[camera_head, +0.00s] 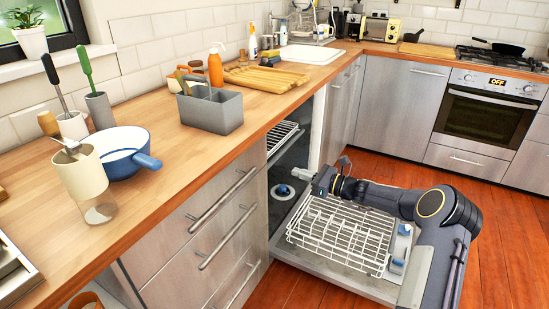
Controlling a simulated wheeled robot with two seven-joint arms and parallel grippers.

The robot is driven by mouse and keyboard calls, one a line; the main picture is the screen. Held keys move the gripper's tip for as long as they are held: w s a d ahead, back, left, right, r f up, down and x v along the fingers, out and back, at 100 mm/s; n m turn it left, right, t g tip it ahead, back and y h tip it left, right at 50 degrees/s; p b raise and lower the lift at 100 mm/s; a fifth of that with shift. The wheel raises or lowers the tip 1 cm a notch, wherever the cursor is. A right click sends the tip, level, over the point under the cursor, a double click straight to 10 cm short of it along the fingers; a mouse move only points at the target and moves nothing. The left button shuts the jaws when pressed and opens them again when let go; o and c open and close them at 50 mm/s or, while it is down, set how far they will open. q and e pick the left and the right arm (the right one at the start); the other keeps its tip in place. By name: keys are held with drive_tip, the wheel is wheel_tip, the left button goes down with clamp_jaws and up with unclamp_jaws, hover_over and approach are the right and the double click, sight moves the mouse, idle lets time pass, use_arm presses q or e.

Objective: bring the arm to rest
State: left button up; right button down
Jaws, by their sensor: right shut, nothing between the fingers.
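My right arm comes in from the lower right and bends left over the open dishwasher. Its right gripper (301,174) is shut and empty, near the dishwasher's opening above the back left part of the lower rack (335,232). I cannot tell whether the gripper touches the rack. The dishwasher door (300,258) is folded down, with the white wire rack over it. My left gripper is not in view.
The wooden counter (160,215) runs along the left, bearing a grey caddy (212,112), a blue-and-white pan (118,148) and a beige container (82,174). An upper rack (284,135) shows inside the dishwasher. The oven (487,115) stands at the back right; the floor before it is clear.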

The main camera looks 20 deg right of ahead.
drive_tip(key=s+a+r+n+g+h, duration=0.1)
drive_tip(key=s+a+r+n+g, duration=0.35)
drive_tip(key=s+a+n, duration=0.4)
drive_tip(key=s+a+r+n+g+h, duration=0.1)
drive_tip(key=s+a+r+n+g, duration=0.35)
drive_tip(key=s, duration=0.65)
drive_tip(key=s+a+f+n+t+h, duration=0.1)
drive_tip(key=s+f+n+h, duration=0.15)
drive_tip(key=s+n, duration=0.65)
drive_tip(key=s+f+n+h, duration=0.2)
drive_tip(key=s+n+h, duration=0.15)
drive_tip(key=s, duration=1.15)
wheel_tip(320, 180, up, 17)
drive_tip(key=p, duration=1.7)
drive_tip(key=shift+f+n, duration=0.15)
drive_tip(key=shift+n, duration=0.2)
